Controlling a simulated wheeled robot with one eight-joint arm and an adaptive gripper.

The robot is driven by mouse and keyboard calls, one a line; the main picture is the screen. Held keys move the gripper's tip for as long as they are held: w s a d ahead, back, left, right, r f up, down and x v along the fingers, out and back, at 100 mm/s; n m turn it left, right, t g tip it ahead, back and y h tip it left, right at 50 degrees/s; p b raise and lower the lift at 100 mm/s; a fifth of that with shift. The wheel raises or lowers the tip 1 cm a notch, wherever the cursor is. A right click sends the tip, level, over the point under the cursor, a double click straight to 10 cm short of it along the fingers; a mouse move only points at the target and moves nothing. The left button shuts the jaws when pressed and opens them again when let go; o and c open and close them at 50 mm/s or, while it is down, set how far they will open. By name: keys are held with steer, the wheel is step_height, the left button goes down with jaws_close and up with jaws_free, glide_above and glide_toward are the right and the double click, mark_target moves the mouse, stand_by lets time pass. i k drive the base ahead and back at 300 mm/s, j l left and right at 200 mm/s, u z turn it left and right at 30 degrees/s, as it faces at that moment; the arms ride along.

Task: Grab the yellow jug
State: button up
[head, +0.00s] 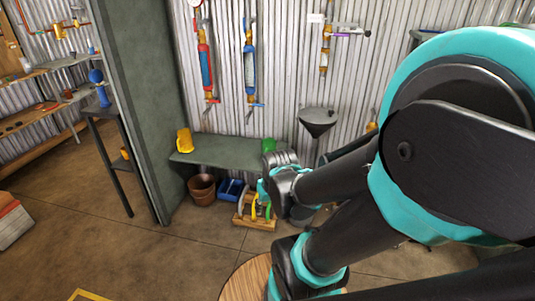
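A yellow jug (184,141) stands upright on the left end of a grey-green bench (222,151) against the corrugated wall. Nothing touches it from my side. My arm reaches in from the right, and its far end, where my gripper (281,160) seems to be, is in front of the bench's right part, well to the right of the jug. The fingers cannot be made out, so I cannot tell whether they are open or shut. A green object (268,145) sits on the bench near that end, partly hidden.
A grey-green partition (140,100) rises left of the bench. Below are a brown pot (202,189), a blue bin (230,189) and a wooden rack (256,221) of coloured tools. A round wooden top (242,281) is below my arm. Floor at left front is mostly clear.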

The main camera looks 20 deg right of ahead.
mark_target(185, 142)
steer(key=i+j, duration=0.2)
steer(key=i, duration=0.4)
steer(key=i+j+u, duration=0.15)
steer(key=i, duration=0.45)
steer(key=i+j, duration=0.2)
steer(key=i, duration=0.45)
